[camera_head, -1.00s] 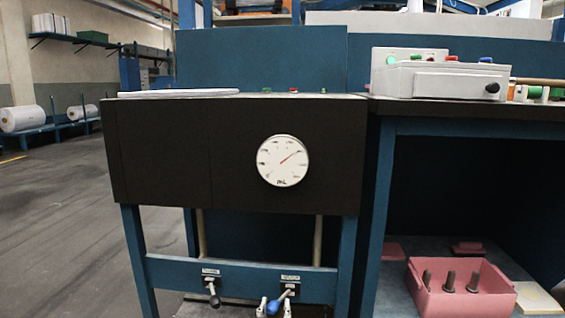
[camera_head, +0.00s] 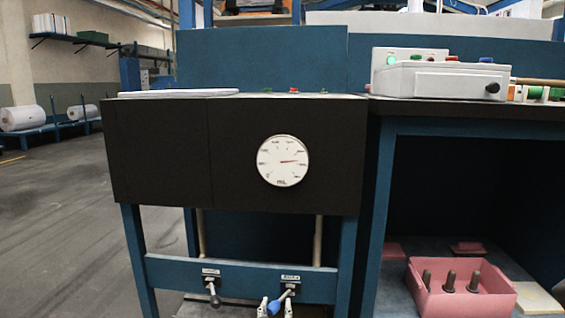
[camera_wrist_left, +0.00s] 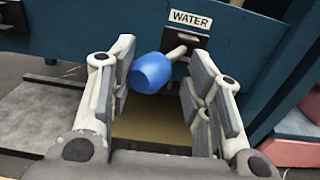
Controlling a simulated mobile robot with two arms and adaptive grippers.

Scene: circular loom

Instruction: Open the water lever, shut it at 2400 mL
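The water lever's blue knob (camera_head: 273,308) hangs below its mount on the blue crossbar, at the bottom of the head view. In the left wrist view the blue knob (camera_wrist_left: 152,73) and its metal stem sit under the WATER label (camera_wrist_left: 190,19). My left gripper (camera_head: 275,307) has its fingers apart on either side of the knob. In the left wrist view my left gripper (camera_wrist_left: 162,85) is open, with the knob close to the left finger; contact is unclear. The round mL gauge (camera_head: 283,161) has a red needle pointing right, slightly above horizontal; its numbers are too small to read.
A second lever (camera_head: 213,297) with a grey knob hangs on the crossbar (camera_head: 240,275) to the left. A pink box (camera_head: 462,292) with dark pegs stands on the lower shelf at right. A grey control box (camera_head: 440,80) sits on the bench above. Floor at left is clear.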

